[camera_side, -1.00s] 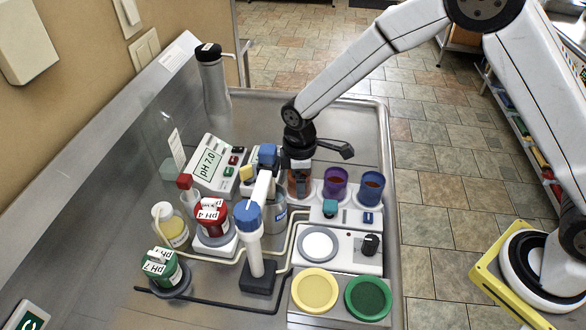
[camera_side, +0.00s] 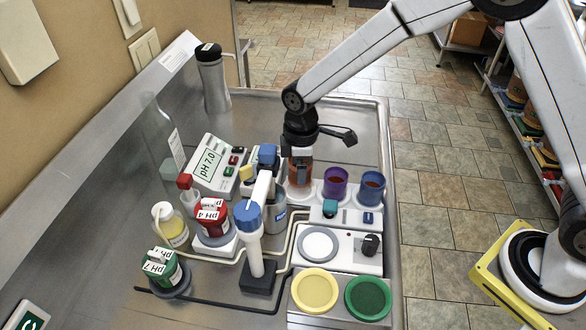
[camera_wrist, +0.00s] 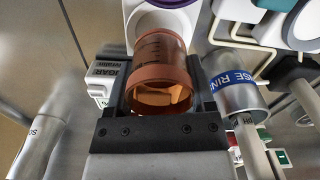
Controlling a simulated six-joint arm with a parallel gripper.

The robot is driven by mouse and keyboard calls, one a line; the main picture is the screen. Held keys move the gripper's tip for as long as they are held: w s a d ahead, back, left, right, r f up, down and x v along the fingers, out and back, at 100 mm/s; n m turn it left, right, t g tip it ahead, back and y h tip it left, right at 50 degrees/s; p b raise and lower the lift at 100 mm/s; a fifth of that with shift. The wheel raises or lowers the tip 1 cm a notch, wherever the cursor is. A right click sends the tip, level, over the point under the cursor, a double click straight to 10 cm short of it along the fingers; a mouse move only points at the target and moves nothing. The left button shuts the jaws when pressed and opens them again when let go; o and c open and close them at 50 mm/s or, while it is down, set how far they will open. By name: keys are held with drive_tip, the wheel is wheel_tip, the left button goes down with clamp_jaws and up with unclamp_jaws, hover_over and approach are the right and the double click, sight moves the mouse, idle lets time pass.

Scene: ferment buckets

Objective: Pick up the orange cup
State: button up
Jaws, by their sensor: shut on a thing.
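The orange cup (camera_wrist: 160,85) is see-through, with graduation marks on its side, and fills the middle of the wrist view. In the side view the orange cup (camera_side: 300,174) shows just below my gripper (camera_side: 299,158), left of the purple cup. My gripper is shut on the cup, with dark jaws on both sides of it in the wrist view (camera_wrist: 158,100). The cup looks raised a little over its place in the row, though its base is partly hidden by the items in front.
A purple cup (camera_side: 336,182) and a blue cup (camera_side: 371,188) stand to the right. A metal rinse beaker (camera_side: 277,218) and a white probe arm (camera_side: 254,235) stand close in front. A pH meter (camera_side: 212,166) is at left.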

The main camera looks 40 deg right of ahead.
drive_tip(key=s+d+r, duration=0.3)
drive_tip(key=s+r, duration=0.6)
drive_tip(key=s, duration=0.4)
drive_tip(key=shift+s+d+r, duration=0.15)
drive_tip(key=shift+d+r, duration=0.1)
drive_tip(key=shift+a, duration=0.1)
idle(0.4)
drive_tip(key=s+a+n, duration=0.3)
drive_tip(key=s+a, duration=0.1)
drive_tip(key=a, duration=0.4)
drive_tip(key=s+a+n, duration=0.3)
drive_tip(key=s+a, duration=0.2)
drive_tip(key=a, duration=0.4)
drive_tip(key=shift+d+f, duration=0.15)
drive_tip(key=shift+f, duration=4)
drive_tip(key=shift+f, duration=0.15)
